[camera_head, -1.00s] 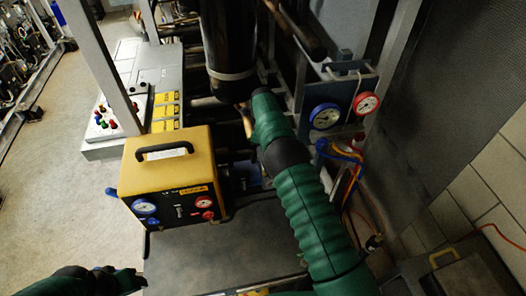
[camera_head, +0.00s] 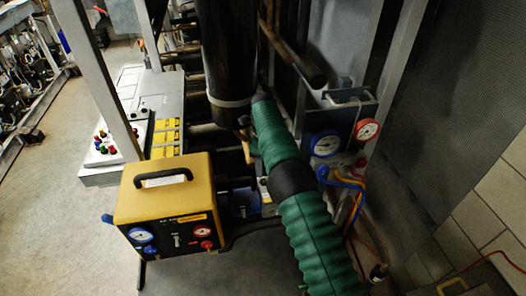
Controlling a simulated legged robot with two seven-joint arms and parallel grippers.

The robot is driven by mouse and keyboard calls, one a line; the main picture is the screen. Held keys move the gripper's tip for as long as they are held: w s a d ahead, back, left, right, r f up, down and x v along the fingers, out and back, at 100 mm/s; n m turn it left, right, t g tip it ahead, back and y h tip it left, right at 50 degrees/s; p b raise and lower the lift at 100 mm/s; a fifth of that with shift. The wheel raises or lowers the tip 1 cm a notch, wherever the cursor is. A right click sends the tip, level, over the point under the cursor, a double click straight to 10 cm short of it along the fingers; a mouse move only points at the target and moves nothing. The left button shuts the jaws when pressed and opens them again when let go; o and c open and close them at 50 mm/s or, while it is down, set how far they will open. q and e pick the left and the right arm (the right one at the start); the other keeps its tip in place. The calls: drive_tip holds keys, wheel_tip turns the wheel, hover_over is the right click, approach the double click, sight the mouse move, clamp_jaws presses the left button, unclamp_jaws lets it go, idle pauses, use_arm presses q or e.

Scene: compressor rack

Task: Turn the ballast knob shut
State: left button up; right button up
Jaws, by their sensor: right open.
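I cannot make out the ballast knob for certain. A low blue unit (camera_head: 240,207) sits behind the yellow machine, partly hidden by it and by my right arm. My green-sleeved right arm reaches up from the bottom right. My right gripper (camera_head: 246,138) is at its far end, close beside the lower end of the thick black cylinder (camera_head: 228,60). The gripper is open, its fingers small and dark in the picture. I see nothing held in it. My left gripper is out of the picture.
The yellow machine (camera_head: 168,190) with handle and two gauges stands left of my right arm. Blue-rimmed (camera_head: 326,144) and red-rimmed (camera_head: 367,129) gauges with coloured hoses are close on the right. Pipes and frame posts crowd the middle. Floor at left is clear.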

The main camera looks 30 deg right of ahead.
wheel_tip(320, 180, up, 9)
drive_tip(key=p, duration=0.2)
drive_tip(key=shift+r, duration=0.2)
